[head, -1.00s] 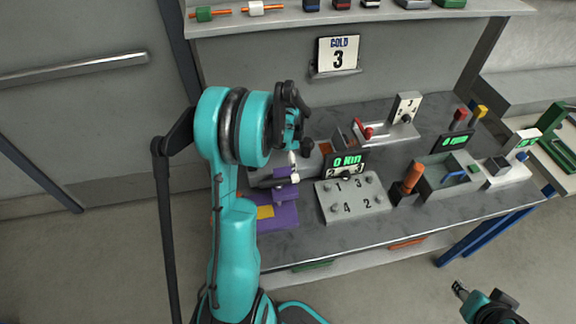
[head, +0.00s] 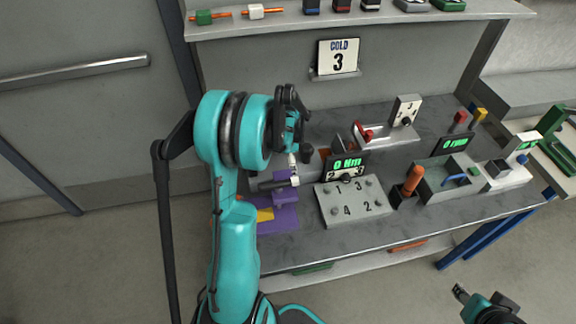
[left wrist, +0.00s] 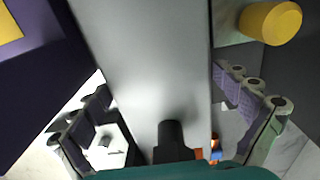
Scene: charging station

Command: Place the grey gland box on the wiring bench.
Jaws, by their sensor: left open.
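A grey box (head: 412,5) stands on the upper shelf, cut by the top edge; I cannot tell for sure that it is the gland box. The wiring bench (head: 400,220) is the dark grey worktop below. My left gripper (head: 297,125) is over the bench's left part, partly hidden by its own wrist. In the left wrist view its fingers (left wrist: 170,125) are apart, and a broad grey surface runs between them; I cannot tell whether they touch it. My right gripper (head: 459,291) is at the lower right, away from the bench, too small to read.
On the bench stand a purple stand (head: 280,218), a numbered grey plate (head: 352,200), a display (head: 347,163), an orange-handled tool (head: 412,180) and a grey tray (head: 436,189). Several boxes line the upper shelf (head: 270,28). The front bench strip is clear.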

